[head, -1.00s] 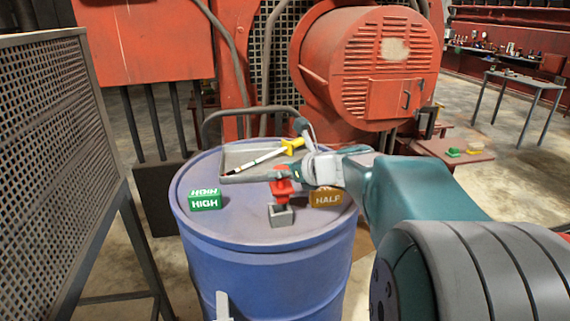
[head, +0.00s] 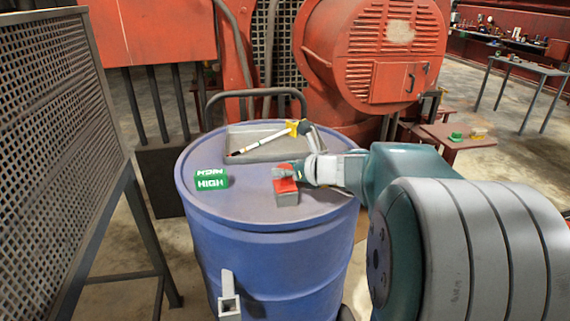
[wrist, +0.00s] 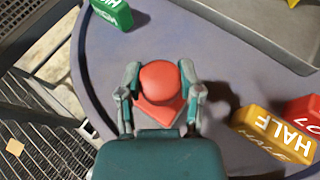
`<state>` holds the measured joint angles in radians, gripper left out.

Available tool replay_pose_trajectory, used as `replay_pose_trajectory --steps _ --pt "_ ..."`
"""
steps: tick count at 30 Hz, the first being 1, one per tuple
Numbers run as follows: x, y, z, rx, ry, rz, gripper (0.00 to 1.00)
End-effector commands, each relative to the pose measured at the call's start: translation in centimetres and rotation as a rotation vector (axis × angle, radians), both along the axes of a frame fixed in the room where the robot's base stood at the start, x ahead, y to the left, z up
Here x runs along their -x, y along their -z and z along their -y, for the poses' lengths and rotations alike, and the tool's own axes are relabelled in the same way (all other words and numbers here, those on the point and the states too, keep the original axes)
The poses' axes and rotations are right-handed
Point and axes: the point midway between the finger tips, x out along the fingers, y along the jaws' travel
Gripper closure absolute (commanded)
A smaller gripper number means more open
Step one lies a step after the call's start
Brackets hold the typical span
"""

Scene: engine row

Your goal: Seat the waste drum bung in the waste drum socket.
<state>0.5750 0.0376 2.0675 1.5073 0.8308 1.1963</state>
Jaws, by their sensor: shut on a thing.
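The red waste drum bung (head: 285,186) has a round knob and a square flange. The bung sits at the top of the grey square waste drum socket (head: 287,200) on the blue drum lid. Its flange covers the socket's opening, so how deep it sits is hidden. My gripper (head: 288,172) is shut on the bung's knob from the right. In the wrist view, the fingers of my gripper (wrist: 161,84) hold both sides of the round knob of the bung (wrist: 160,80). The socket is hidden below the flange there.
On the blue drum (head: 270,245), a green HIGH block (head: 211,179) stands left of the socket. A grey tray (head: 262,155) with a yellow-handled tool lies behind. The wrist view shows a yellow HALF block (wrist: 272,134) and a red block (wrist: 303,110). A mesh panel (head: 65,130) stands left.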

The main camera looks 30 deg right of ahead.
Motion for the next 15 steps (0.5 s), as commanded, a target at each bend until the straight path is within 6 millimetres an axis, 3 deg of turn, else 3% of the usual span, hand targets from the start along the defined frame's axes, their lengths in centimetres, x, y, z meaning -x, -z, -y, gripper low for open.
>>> replay_pose_trajectory --steps 10,11,12,13,15 --pt "-0.02 0.14 -0.05 0.000 -0.001 0.001 1.00" --pt "-0.02 0.14 -0.05 0.000 -0.001 0.001 0.49" --pt "-0.02 0.13 -0.05 0.000 -0.001 0.001 0.31" --pt "-0.02 0.12 -0.05 0.000 -0.001 0.001 0.18" --pt "-0.02 0.12 -0.05 0.000 -0.001 0.001 0.13"
